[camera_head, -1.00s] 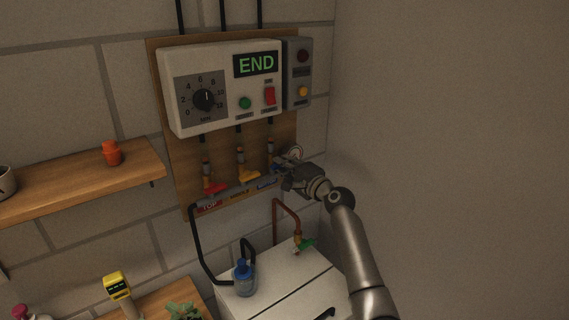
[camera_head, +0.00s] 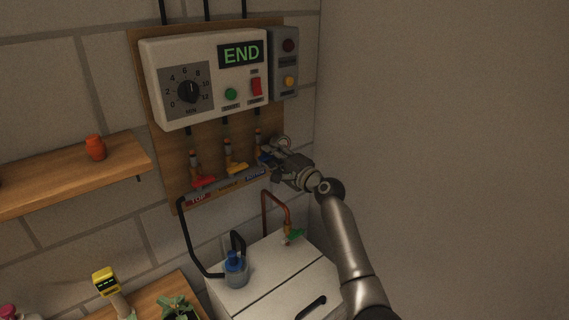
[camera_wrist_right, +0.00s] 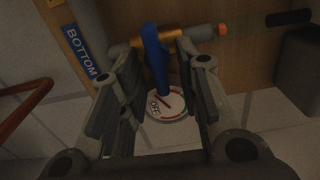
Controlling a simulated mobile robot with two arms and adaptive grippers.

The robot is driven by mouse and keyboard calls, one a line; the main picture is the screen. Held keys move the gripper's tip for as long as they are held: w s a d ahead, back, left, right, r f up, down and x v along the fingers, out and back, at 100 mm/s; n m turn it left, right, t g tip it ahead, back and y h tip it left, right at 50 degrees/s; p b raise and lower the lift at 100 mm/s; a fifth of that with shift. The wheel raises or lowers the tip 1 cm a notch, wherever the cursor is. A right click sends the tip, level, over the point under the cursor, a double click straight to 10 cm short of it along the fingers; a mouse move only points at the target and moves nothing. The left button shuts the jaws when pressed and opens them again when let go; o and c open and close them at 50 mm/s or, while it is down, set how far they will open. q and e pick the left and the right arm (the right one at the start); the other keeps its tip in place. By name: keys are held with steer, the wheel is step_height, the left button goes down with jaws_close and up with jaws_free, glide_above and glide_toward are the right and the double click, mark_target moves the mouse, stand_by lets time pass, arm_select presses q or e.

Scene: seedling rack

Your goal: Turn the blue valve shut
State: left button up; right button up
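The blue valve (camera_head: 263,157) is the rightmost of three coloured valves on the wooden board, and the gripper partly hides it. In the right wrist view its blue lever (camera_wrist_right: 156,60) runs from top to bottom of the picture, roughly crosswise to a brass pipe. A round plate marked OFF (camera_wrist_right: 167,105) shows below it. My right gripper (camera_head: 270,160) is at this valve. In the right wrist view its fingers (camera_wrist_right: 158,70) stand apart on either side of the lever, with visible gaps. My left gripper is out of view.
A control box (camera_head: 205,75) reading END is above.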

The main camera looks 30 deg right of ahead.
steer(key=s+d, duration=0.1)
steer(key=s, duration=1)
steer(key=shift+s+d, duration=0.2)
steer(key=shift+d, duration=0.1)
